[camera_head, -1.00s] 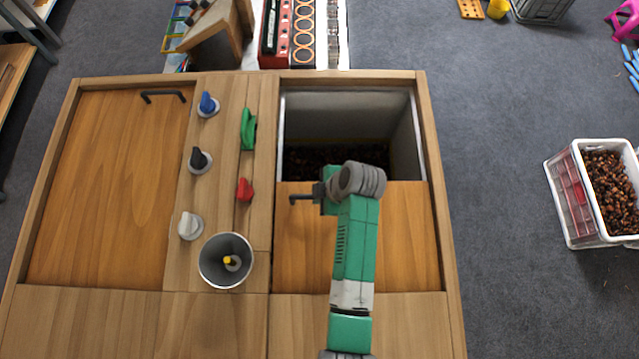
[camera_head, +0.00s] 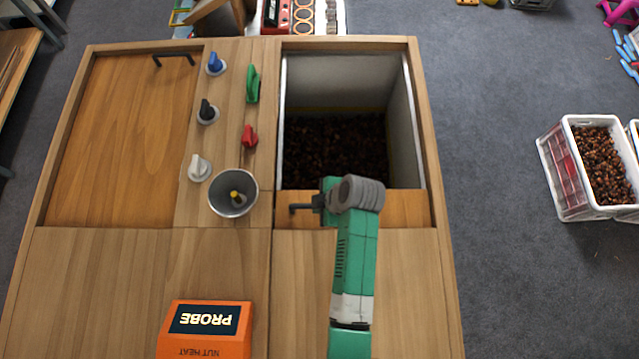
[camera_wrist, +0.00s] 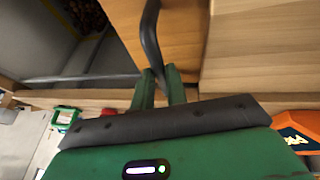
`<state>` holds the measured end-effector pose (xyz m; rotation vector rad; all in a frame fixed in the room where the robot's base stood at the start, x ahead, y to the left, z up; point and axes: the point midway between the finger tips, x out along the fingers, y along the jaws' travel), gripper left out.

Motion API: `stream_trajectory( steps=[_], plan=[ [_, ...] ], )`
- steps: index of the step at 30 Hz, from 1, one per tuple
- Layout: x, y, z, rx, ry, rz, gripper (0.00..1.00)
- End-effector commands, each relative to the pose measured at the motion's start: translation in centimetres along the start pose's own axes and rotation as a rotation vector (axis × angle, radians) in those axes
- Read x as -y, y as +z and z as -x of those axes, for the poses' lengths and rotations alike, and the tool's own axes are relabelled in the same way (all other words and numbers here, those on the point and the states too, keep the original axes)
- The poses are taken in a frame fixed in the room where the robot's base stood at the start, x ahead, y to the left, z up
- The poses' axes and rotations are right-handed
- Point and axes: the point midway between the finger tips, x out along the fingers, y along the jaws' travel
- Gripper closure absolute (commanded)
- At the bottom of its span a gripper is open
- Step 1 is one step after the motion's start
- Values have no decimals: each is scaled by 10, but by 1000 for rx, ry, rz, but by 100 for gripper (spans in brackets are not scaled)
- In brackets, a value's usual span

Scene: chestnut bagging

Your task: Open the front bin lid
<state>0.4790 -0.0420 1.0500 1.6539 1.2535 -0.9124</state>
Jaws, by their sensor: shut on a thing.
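The front bin lid (camera_head: 408,208) is a wooden sliding panel on the right side of the cabinet. Most of the bin opening above it is uncovered, showing dark chestnuts (camera_head: 335,150) inside pale walls. The lid's black handle (camera_head: 300,208) shows at the lid's left part. In the wrist view the handle (camera_wrist: 150,40) runs down between the green fingers of my gripper (camera_wrist: 159,88), which is shut on it. In the head view my arm's wrist hides the fingers.
A second, closed wooden lid (camera_head: 125,150) lies to the left. Between them are several knobs, a green lever (camera_head: 253,84), a red lever (camera_head: 249,136) and a metal cup (camera_head: 233,193). An orange probe box (camera_head: 205,328) sits at the front. A crate of chestnuts (camera_head: 565,170) stands right.

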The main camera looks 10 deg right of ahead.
Motion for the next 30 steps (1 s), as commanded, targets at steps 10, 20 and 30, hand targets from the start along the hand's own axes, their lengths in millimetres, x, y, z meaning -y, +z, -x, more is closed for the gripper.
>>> stream_trajectory(
  steps=[10,20,30],
  plan=[
    [-1,0,1,-1,3,1,72],
    [-1,0,2,0,2,0,64],
    [-1,0,62,0,4,0,64]
  ],
)
